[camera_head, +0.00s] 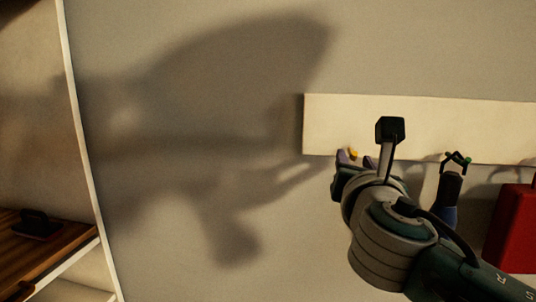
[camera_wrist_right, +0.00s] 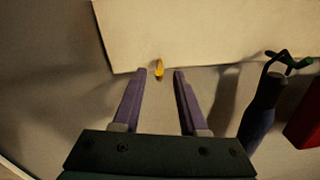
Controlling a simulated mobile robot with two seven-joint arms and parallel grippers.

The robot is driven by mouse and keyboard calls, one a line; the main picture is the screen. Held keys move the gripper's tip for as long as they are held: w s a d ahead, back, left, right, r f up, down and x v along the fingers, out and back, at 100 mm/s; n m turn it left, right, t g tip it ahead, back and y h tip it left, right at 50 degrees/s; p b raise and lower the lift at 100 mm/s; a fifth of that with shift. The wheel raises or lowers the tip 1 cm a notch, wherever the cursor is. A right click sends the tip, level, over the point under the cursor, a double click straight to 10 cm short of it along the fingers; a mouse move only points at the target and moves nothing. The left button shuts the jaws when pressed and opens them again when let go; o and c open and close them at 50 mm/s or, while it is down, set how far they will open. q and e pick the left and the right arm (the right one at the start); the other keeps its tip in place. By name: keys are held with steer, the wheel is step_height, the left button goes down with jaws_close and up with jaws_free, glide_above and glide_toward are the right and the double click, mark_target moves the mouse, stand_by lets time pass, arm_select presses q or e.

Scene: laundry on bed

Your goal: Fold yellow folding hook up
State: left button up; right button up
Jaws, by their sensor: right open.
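The yellow folding hook (camera_wrist_right: 159,69) is small and sits at the lower edge of a pale board (camera_wrist_right: 220,30) on the wall. In the right wrist view it lies between and beyond the two purple fingers of my right gripper (camera_wrist_right: 156,88), which is open and apart from it. In the head view a bit of the yellow hook (camera_head: 353,152) shows at the board's lower edge (camera_head: 330,128), just above my right gripper (camera_head: 355,163). The gripper and wrist hide part of that area. My left gripper is not in view.
A green hook (camera_wrist_right: 289,61) on the board holds a dark blue hanging item (camera_wrist_right: 257,115), right of my gripper. A red item (camera_head: 513,230) hangs farther right. At lower left is a wooden shelf (camera_head: 50,255) with a dark object. The wall left of the board is bare.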

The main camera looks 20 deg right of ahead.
mark_target(354, 159)
steer(key=shift+x, duration=1.55)
steer(key=shift+c, duration=0.3)
jaws_close()
